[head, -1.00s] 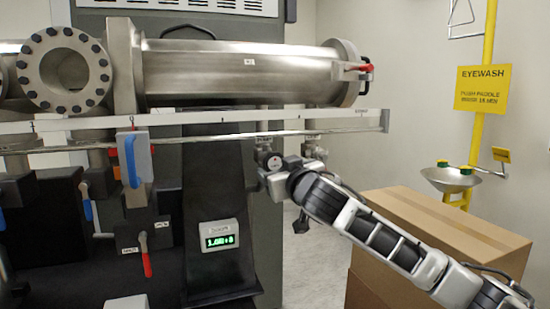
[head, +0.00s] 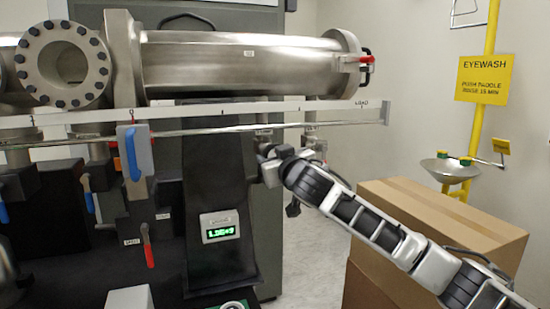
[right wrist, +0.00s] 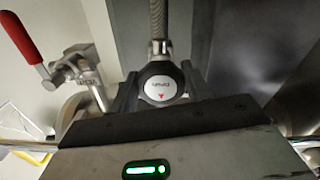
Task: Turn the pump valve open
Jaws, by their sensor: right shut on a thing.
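A round valve knob (right wrist: 161,83) with a white face, small dark lettering and a red triangle shows in the right wrist view, at the end of a braided hose. I take it to be the pump valve; the lettering is hard to read. My right gripper (right wrist: 158,92) is shut on the knob, one dark finger on each side. In the head view my right gripper (head: 268,168) is at the pipework below the steel cylinder, and the wrist hides most of the knob. My left gripper is not in view.
A red-handled valve (right wrist: 25,40) sits close by at left in the wrist view. The steel cylinder (head: 240,66) and a marked rail (head: 250,112) run above my gripper. A cardboard box (head: 430,230) stands under my right arm, with an eyewash basin (head: 449,170) behind.

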